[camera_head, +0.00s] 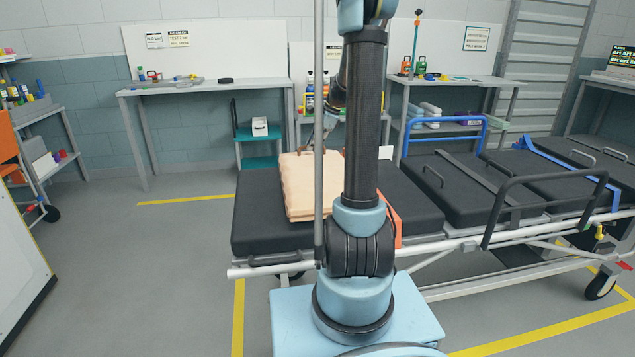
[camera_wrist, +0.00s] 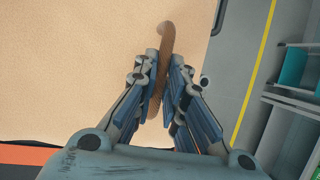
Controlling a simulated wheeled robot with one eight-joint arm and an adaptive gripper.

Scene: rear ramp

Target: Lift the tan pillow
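The tan pillow (camera_head: 300,185) lies on the black mattress at the left end of the stretcher, partly hidden behind my arm. In the wrist view, its pale tan surface (camera_wrist: 75,60) fills the left and middle. A narrow brown strip (camera_wrist: 165,32), like a strap or raised fold on the pillow, runs between my fingers. My gripper (camera_wrist: 164,62) is over the pillow, with its fingertips close together on both sides of this strip, seemingly pinching it. In the head view my gripper is mostly hidden behind my arm, near the pillow's far edge.
The stretcher (camera_head: 270,215) has raised side rails (camera_head: 545,178) on the right. An orange strip (camera_head: 390,215) lies beside the pillow. Workbenches (camera_head: 205,88) and a teal step stand (camera_head: 258,133) are behind. Floor at the left is clear, between the stretcher and a shelf cart (camera_head: 40,115).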

